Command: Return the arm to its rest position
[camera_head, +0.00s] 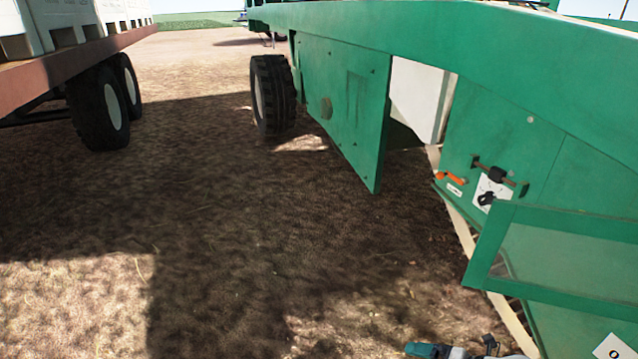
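A small teal, grey and black part, which looks like the end of my arm with my gripper (488,346), shows at the bottom edge, right of centre. It is cut off by the frame, and I cannot make out its fingers or whether they hold anything. The rest of the arm is out of view. It appears in front of the lower side of the green onion elevator (345,105), to the left of its framed panel (560,258). I cannot tell the distance between them.
The elevator has a black wheel (272,94), an orange handle (451,178) and a black knob on a white plate (488,198). A hinged green door (378,135) stands open. A trailer (75,68) with pale crates is at the upper left. Bare soil between them is clear.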

